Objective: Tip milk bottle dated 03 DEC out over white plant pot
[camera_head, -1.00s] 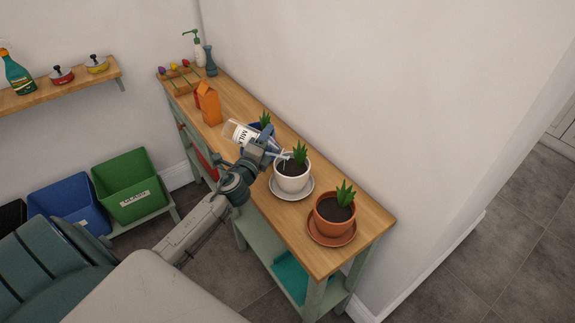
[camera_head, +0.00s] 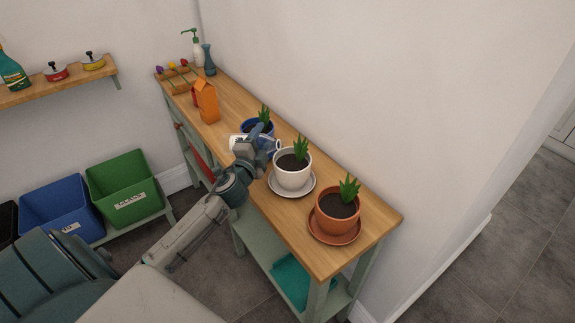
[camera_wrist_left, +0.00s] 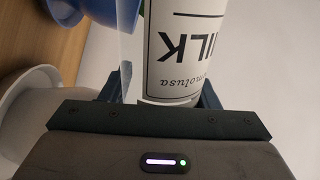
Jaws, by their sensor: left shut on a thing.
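My left gripper (camera_head: 264,144) is shut on a milk bottle (camera_head: 238,142) with a white label, beside and just left of the white plant pot. The gripper hides much of the bottle in the head view. In the left wrist view the bottle (camera_wrist_left: 195,45) shows a label with "MILK" upside down; no date is readable. The white plant pot (camera_head: 293,178) holds dark soil and a green plant and stands on a white saucer (camera_head: 279,190). It seems to show at the left of the wrist view (camera_wrist_left: 22,105). My right gripper is not in view.
A blue pot (camera_head: 247,126) stands close behind the gripper, and a terracotta pot (camera_head: 335,222) stands at the near end of the wooden bench top (camera_head: 290,238). An orange carton (camera_head: 207,103) is farther back. Green (camera_head: 127,200) and blue (camera_head: 50,213) bins stand left.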

